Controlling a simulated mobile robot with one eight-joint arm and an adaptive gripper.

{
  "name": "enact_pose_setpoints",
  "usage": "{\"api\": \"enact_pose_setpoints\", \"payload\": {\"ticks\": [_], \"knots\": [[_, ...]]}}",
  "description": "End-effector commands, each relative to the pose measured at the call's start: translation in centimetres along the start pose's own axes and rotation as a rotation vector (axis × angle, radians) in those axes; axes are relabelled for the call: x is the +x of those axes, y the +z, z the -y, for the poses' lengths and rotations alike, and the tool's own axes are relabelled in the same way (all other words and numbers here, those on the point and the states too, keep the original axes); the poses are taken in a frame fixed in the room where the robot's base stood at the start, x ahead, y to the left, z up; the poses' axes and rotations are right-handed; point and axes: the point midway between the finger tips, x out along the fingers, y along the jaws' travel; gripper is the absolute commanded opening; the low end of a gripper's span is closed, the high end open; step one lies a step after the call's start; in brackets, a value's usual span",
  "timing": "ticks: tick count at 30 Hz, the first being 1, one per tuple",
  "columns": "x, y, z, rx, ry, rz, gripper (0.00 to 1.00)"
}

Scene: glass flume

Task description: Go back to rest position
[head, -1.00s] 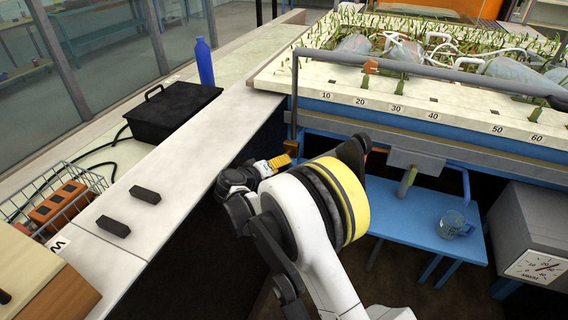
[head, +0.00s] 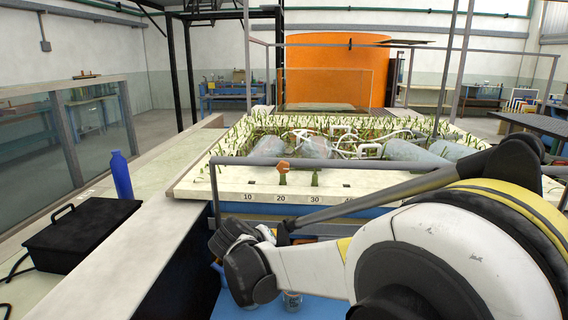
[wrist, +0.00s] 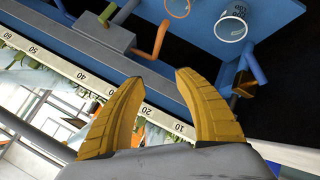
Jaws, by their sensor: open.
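My gripper (wrist: 161,77) shows in the wrist view with its two yellow ribbed fingers spread apart. Nothing is between the fingertips. In that view they lie in front of the numbered edge (wrist: 108,90) of the planted tank. In the head view my arm fills the lower right. Its dark wrist end is near the tank's front left corner, and the fingers are mostly hidden there.
The planted tank (head: 345,189) stands ahead, with a grey rail (head: 330,161) along its front. A black box (head: 80,235) and blue bottle (head: 121,175) stand on the left ledge. A clear cup (wrist: 232,24) is on the blue table (wrist: 270,15).

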Motion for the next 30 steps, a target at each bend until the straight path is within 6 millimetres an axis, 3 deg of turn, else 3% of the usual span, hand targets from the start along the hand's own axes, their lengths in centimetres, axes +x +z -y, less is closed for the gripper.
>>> {"api": "enact_pose_setpoints", "payload": {"ticks": [1, 6, 12, 16, 21, 25, 30], "knots": [[-1.2, 1.7, -2.8, 0.030, -0.018, 0.024, 0.39], [-5.4, 7.9, -9.6, 0.128, -0.096, 0.091, 0.39], [-10.8, 16.4, -14.2, 0.259, -0.181, 0.140, 0.39], [-14.1, 22.0, -15.2, 0.352, -0.232, 0.156, 0.39], [-17.1, 28.0, -14.6, 0.461, -0.284, 0.157, 0.39], [-18.3, 30.7, -13.8, 0.516, -0.308, 0.152, 0.39], [-18.8, 31.8, -13.3, 0.543, -0.319, 0.147, 0.39]]}}
